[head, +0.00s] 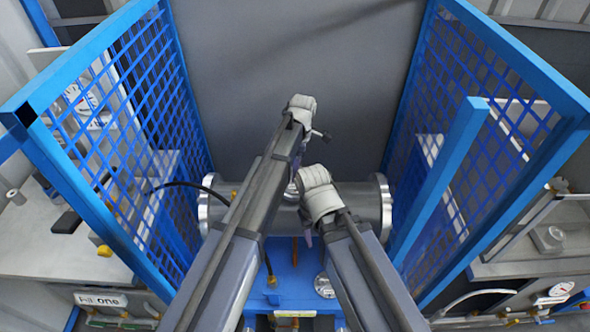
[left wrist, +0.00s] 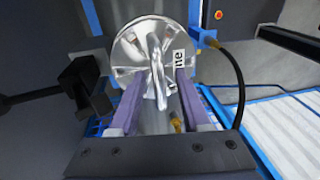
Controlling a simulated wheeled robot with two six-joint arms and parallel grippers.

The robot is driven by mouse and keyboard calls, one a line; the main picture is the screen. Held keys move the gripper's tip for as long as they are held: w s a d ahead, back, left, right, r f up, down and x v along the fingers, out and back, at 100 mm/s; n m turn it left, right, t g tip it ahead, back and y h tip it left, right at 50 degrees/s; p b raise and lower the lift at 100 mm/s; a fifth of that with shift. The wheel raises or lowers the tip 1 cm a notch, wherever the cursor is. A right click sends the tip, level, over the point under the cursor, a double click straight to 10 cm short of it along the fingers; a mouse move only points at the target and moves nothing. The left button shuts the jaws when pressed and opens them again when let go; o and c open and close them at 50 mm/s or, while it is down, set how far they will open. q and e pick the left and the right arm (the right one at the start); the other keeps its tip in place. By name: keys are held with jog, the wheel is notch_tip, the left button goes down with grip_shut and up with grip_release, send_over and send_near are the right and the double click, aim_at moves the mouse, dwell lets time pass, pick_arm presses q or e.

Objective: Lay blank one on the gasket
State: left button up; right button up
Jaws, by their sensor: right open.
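Blank one (left wrist: 143,52) is a round silver disc with a raised handle and a partly hidden label ending in "ne". In the head view my left gripper (head: 304,132) is above and beyond the shell, and the blank is hidden there. My right gripper (head: 309,232) is open, low at the front of the shell, its fingers mostly hidden by its wrist. The grey flanged shell (head: 358,203) lies crosswise. I cannot make out the gasket behind my arms.
Blue mesh guards stand at left (head: 120,112) and right (head: 463,150), with a grey panel (head: 290,45) behind. A blue stand (head: 288,262) is below the shell. A dark hose (head: 183,184) runs to the shell's left. My two arms are close together.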

pick_arm(q)
jog(key=shift+r, duration=0.15)
notch_tip(320, 180, up, 12)
jog(key=w+d+p, duration=0.1)
jog(key=p, duration=1.1)
jog(key=shift+w, duration=0.35)
jog(key=shift+d, duration=0.1)
jog(key=s+a+f+m+b, duration=0.2)
jog(key=s+m, duration=0.5)
jog(key=s, duration=0.1)
jog(key=s+a+f+m+t+b, duration=0.1)
jog(key=s+a+f+m+b, duration=0.1)
jog(key=s+m, duration=0.5)
jog(key=s+a+f+m+b, duration=0.3)
jog(key=s+m, duration=0.4)
jog(key=s, duration=0.4)
jog(key=shift+f+m, duration=0.4)
